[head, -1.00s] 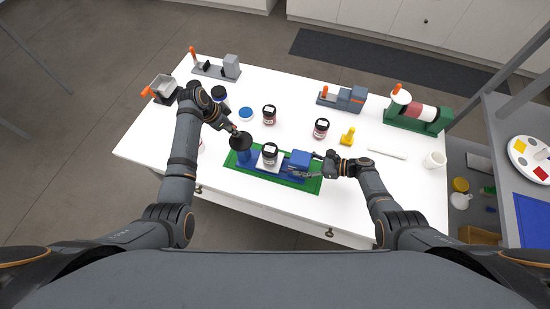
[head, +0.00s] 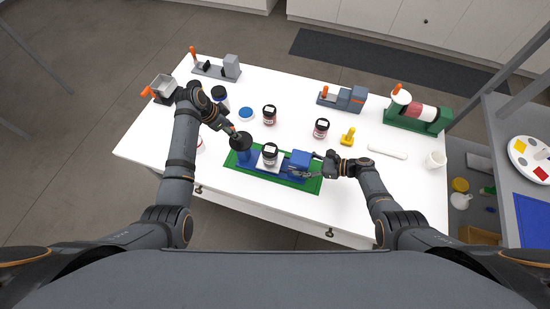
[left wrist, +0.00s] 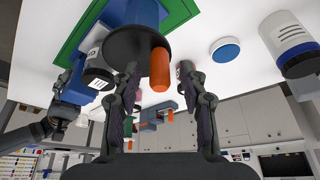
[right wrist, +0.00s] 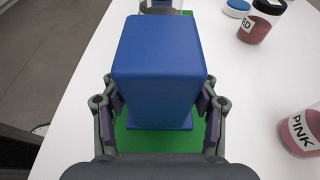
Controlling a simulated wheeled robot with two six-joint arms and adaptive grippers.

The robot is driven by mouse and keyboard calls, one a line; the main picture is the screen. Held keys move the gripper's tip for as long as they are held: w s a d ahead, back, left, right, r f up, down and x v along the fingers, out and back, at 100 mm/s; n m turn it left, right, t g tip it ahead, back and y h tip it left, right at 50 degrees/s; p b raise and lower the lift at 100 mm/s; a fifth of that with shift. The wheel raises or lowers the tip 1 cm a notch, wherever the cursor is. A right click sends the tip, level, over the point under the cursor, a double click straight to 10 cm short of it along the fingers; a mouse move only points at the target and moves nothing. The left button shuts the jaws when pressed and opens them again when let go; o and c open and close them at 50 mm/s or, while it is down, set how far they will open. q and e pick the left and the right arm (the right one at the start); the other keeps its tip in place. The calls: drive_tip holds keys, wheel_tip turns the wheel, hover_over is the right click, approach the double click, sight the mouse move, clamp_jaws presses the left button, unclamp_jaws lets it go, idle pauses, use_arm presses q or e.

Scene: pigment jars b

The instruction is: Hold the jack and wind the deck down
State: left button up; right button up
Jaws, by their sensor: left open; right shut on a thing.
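The blue jack (head: 301,161) stands on a green mat (head: 310,186) at the table's front. A black wheel (head: 240,143) sits at its left end, with an orange knob (left wrist: 160,72) seen in the left wrist view. A dark jar (head: 270,151) stands on the pale deck (head: 258,163) in the middle of the jack. My left gripper (head: 230,130) is open at the wheel, its fingers apart on either side of the orange knob. My right gripper (head: 320,164) is shut on the jack's blue end block, which fills the right wrist view (right wrist: 158,75).
Behind the jack are two jars (head: 269,115) (head: 321,129), a blue lid (head: 246,114) and a yellow piece (head: 347,136). Grey devices (head: 343,98) and a green stand (head: 417,116) are farther back.

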drive_tip(key=shift+s+d+f, duration=0.1)
drive_tip(key=shift+s+f, duration=0.2)
drive_tip(key=shift+f, duration=0.1)
drive_tip(key=o, duration=1.7)
drive_tip(key=shift+w, duration=0.2)
use_arm(q)
drive_tip(key=v, duration=1.1)
drive_tip(key=shift+r, duration=0.3)
use_arm(e)
drive_tip(key=shift+w+r, duration=0.1)
drive_tip(key=shift+r, duration=0.05)
use_arm(q)
drive_tip(key=shift+a, duration=0.1)
use_arm(e)
drive_tip(key=shift+r, duration=0.1)
drive_tip(key=v, duration=1.2)
